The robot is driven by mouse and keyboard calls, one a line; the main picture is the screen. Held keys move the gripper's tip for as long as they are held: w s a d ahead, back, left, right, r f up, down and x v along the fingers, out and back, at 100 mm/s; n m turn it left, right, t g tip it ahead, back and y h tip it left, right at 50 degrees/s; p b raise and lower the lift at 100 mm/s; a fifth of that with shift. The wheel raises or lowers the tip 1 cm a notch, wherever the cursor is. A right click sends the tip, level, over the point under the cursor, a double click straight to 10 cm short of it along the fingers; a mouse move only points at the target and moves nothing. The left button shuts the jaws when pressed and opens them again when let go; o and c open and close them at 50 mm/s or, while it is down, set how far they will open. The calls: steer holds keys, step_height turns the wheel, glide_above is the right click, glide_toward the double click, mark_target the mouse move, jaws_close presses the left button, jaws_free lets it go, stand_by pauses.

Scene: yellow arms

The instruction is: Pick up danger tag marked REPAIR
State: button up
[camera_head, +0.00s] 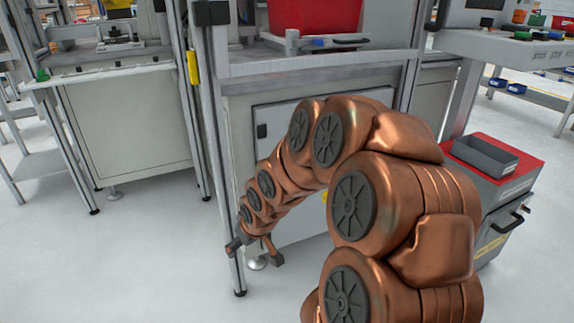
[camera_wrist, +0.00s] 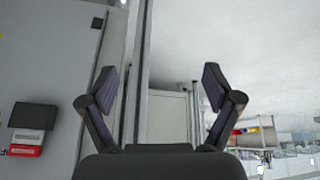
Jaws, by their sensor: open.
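My gripper (camera_head: 254,247) is low in front of the grey cabinet in the head view, beside a metal frame leg. Its two dark fingers are spread wide in the wrist view (camera_wrist: 160,86), with nothing between them. A small white and red piece (camera_wrist: 27,144) sits against a black block (camera_wrist: 33,116) on a grey panel at the left of the wrist view. I cannot read any marking on it, so I cannot tell whether it is the danger tag. No tag marked REPAIR can be made out in the head view; my arm hides part of the cabinet.
The grey cabinet (camera_head: 275,108) stands under a workbench with a red bin (camera_head: 314,14). A metal post (camera_wrist: 145,70) runs between my fingers' lines of view. A red-topped tool cart (camera_head: 500,180) stands at the right. The floor (camera_head: 140,260) at left is clear.

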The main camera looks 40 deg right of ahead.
steer(key=w+d+r+m+t+h, duration=0.1)
steer(key=w+d+t, duration=0.2)
steer(key=d, duration=0.3)
steer(key=w+d+r+t+h+b, duration=0.1)
steer(key=w+d+r+t, duration=0.15)
steer(key=d, duration=0.35)
steer(key=w+d+m+t+h, duration=0.1)
steer(key=w+d+t, duration=0.2)
steer(key=d, duration=0.3)
steer(key=s+d+r+m+t+h, duration=0.1)
steer(key=s+d+r+t+h, duration=0.15)
steer(key=d+r, duration=0.35)
steer(key=shift+t, duration=0.3)
steer(key=shift+s+d+f+b+x, duration=0.25)
steer(key=shift+b+x, duration=0.35)
steer(key=shift+x, duration=0.8)
steer(key=shift+w+d+f+b+x, duration=0.1)
steer(key=shift+d+b+x, duration=0.35)
steer(key=shift+x, duration=0.9)
steer(key=shift+s+d+f+b+x, duration=0.15)
steer(key=shift+b+x, duration=0.6)
steer(key=shift+x, duration=0.65)
steer(key=c, duration=1.1)
steer(key=shift+r, duration=0.15)
